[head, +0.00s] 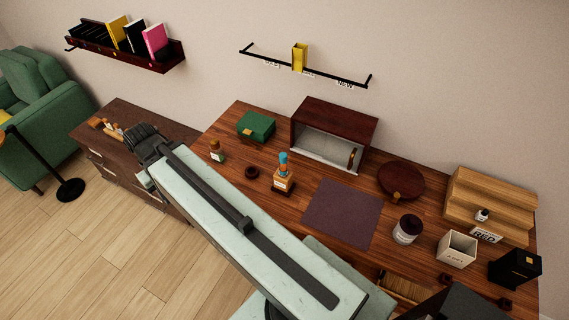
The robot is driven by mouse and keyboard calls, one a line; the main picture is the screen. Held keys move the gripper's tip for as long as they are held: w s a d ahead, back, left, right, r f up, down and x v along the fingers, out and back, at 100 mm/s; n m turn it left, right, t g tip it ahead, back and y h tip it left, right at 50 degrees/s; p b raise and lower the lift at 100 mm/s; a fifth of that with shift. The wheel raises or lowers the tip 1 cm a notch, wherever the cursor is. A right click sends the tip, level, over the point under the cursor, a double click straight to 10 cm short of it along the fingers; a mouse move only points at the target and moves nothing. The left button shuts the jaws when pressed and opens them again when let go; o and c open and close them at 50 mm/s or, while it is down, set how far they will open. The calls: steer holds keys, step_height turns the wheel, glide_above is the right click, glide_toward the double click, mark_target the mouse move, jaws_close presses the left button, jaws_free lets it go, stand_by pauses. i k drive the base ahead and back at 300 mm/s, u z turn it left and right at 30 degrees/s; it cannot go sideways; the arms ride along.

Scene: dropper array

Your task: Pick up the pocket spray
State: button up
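I cannot tell for sure which thing is the pocket spray. A very small pale bottle with a dark top (482,215) stands on the lower part of the stepped wooden rack at the right. A small bottle with a brown top and pale label (216,151) stands at the left of the desk. A bottle with a blue top and an orange body (283,178) stands near the desk's middle. My gripper (145,137) is dark and small in the picture, at the left over the dresser, apart from all these bottles. Its fingers are too unclear to read.
The wooden desk (265,218) also holds a green box (256,126), an open-fronted cabinet (336,120), a purple mat (343,212), a jar (407,229), a white box (457,248) and a black box (515,267). The mat is bare. My arm crosses the front left.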

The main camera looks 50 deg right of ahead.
mark_target(283, 155)
steer(key=k, duration=0.5)
steer(key=u, duration=0.85)
steer(key=k, duration=0.45)
steer(key=u, duration=0.7)
